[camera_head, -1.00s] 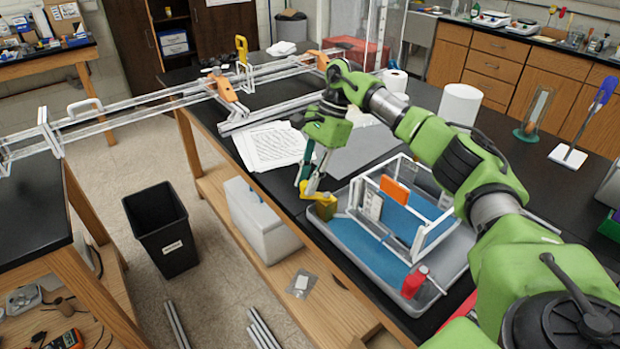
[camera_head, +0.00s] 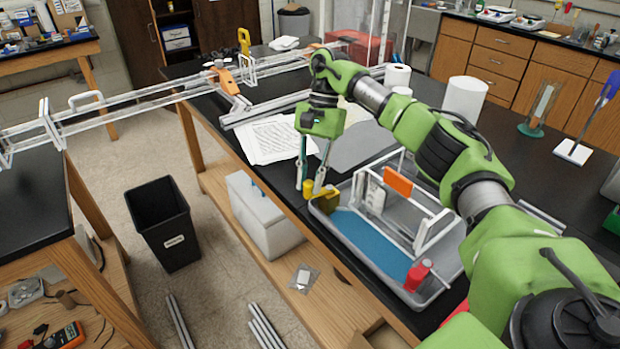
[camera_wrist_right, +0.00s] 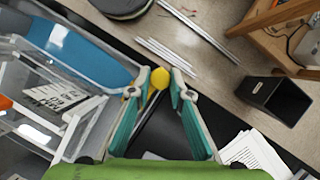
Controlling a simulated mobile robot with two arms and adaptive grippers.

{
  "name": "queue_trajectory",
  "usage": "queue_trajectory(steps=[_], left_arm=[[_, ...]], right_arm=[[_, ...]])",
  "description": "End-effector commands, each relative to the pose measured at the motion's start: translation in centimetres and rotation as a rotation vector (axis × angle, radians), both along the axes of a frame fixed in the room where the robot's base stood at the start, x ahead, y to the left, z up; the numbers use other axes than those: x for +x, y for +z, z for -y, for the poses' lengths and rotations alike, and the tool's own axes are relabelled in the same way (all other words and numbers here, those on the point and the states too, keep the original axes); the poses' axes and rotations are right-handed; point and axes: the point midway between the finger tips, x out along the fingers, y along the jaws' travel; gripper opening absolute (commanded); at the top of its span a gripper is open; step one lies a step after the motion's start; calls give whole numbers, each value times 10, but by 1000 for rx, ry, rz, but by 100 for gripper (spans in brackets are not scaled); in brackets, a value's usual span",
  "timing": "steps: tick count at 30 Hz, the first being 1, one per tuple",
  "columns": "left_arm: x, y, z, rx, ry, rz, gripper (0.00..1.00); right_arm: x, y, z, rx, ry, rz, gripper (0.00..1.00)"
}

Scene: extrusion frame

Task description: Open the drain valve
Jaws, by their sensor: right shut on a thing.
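The drain valve shows as a small yellow handle (camera_head: 308,188) at the left corner of a grey tray (camera_head: 400,298) holding blue liquid (camera_head: 375,250). My right gripper (camera_head: 316,187) hangs down at that corner with its green fingers around the yellow part. In the right wrist view, the yellow handle (camera_wrist_right: 158,78) sits between the two fingertips, and the gripper is shut on it. The fingers hide part of the valve, so I cannot tell how far it is turned. My left gripper is in no view.
A white frame with an orange block (camera_head: 398,181) stands in the tray. A red bottle (camera_head: 417,275) is at its front corner. Papers (camera_head: 270,143) lie behind the gripper. A black bin (camera_head: 163,227) stands on the floor, left of the bench.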

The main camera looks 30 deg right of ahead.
Motion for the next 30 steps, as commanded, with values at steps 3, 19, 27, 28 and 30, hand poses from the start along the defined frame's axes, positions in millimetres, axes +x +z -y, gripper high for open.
queue_trajectory(steps=[3, 19, 27, 28, 30], left_arm=[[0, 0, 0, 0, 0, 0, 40], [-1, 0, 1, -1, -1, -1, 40], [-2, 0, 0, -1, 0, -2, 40], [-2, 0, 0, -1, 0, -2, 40], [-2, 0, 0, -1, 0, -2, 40]], right_arm=[[0, 0, 0, -1, 2, 0, 0], [0, 0, 0, 0, 0, 0, 35], [4, 15, 5, -1, -2, 2, 35], [5, 19, 6, 0, -2, 3, 35], [8, 33, 10, 1, -2, 3, 35]])
